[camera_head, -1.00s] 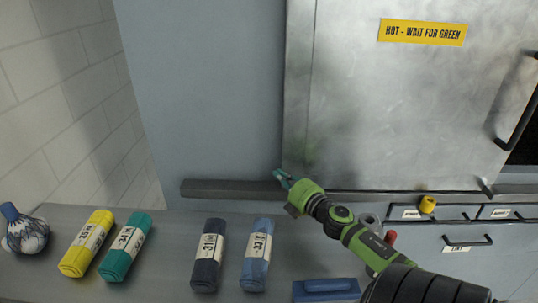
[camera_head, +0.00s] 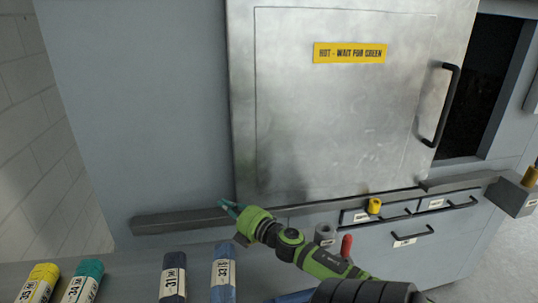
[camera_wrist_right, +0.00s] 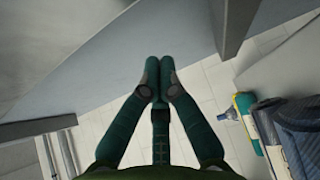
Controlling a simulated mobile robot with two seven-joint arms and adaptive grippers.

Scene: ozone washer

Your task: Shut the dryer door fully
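The dryer door (camera_head: 345,125) is a scuffed metal panel with a yellow "HOT - WAIT FOR GREEN" sign (camera_head: 349,53) and a black bar handle (camera_head: 442,105) near its right edge. It stands above a dark rail (camera_head: 180,221). A dark opening (camera_head: 478,85) shows to the right of the door. My right gripper (camera_head: 232,208) is at the door's lower left corner, just above the rail; I cannot tell whether it touches the door. In the right wrist view its fingertips (camera_wrist_right: 159,76) are together with nothing between them. My left gripper is not in view.
Rolled cloths, yellow (camera_head: 38,283), teal (camera_head: 82,282), dark (camera_head: 173,277) and blue (camera_head: 223,274), lie on the counter at the lower left.

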